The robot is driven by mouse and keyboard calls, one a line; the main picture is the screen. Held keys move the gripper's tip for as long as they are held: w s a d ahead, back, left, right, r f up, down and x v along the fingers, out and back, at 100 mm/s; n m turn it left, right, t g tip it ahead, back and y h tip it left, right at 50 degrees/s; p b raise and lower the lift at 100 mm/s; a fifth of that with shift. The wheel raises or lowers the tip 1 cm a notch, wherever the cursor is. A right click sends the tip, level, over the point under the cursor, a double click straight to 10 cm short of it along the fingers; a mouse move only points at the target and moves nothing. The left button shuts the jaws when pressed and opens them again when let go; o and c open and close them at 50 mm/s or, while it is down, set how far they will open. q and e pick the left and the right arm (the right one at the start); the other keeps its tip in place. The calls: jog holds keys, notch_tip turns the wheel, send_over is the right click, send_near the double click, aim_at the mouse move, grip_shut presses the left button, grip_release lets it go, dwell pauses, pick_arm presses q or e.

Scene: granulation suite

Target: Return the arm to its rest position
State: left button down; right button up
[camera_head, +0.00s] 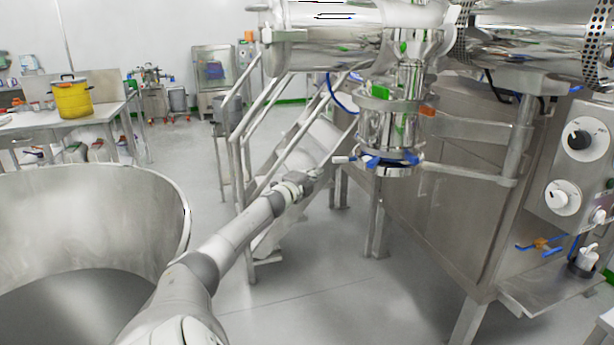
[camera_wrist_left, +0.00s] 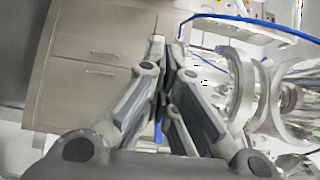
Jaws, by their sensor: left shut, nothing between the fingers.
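My left arm (camera_head: 238,225) reaches from the bottom of the head view up toward the middle. Its gripper (camera_head: 322,170) is beside the lower end of the steel outlet (camera_head: 385,130), just left of a clamp with blue handles (camera_head: 372,161). In the left wrist view the fingers (camera_wrist_left: 161,55) are shut together and hold nothing. The steel outlet (camera_wrist_left: 275,95) is at the right there, apart from the fingers as far as I can tell. My right gripper is not in view.
A large open steel bowl (camera_head: 165,190) stands left of my arm. Steel stairs with railings (camera_head: 238,130) rise behind the gripper. A machine cabinet (camera_head: 450,210) with a knob panel (camera_head: 566,160) fills the right. Floor (camera_head: 330,290) below the arm is clear.

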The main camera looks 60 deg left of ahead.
pick_arm(q)
jog(key=shift+s+a, duration=0.1)
jog(key=shift+s, duration=1)
jog(key=s+d+f+n+g+h, duration=0.1)
jog(key=s+d+f+n+g, duration=0.2)
jog(key=f, duration=0.9)
jog(key=s+d+f+g, duration=0.1)
jog(key=s+d+f, duration=0.3)
jog(key=f, duration=0.8)
jog(key=s+d+f+n+g+h, duration=0.15)
jog(key=d+f, duration=0.35)
jog(key=f, duration=0.7)
jog(key=s+d+f+n+g+h+p, duration=0.1)
jog(key=s+d+f+n+g+h, duration=0.2)
jog(key=s+d+f, duration=1.25)
jog(key=s+d+f+n+g+h, duration=0.1)
jog(key=s+d+f+g, duration=0.1)
jog(key=s+d+f, duration=0.2)
jog(key=s+d+f+g, duration=0.2)
jog(key=s+d+f, duration=0.3)
jog(key=s+d, duration=0.6)
jog(key=s+d+f+n+g+h, duration=0.1)
jog(key=s+d+f, duration=0.4)
jog(key=d, duration=0.9)
jog(key=s+g, duration=0.1)
jog(key=s, duration=0.2)
jog(key=shift+s+d+n+h+p, duration=0.15)
jog(key=shift+d+n+h+p, duration=0.1)
jog(key=shift+n+h+p, duration=0.1)
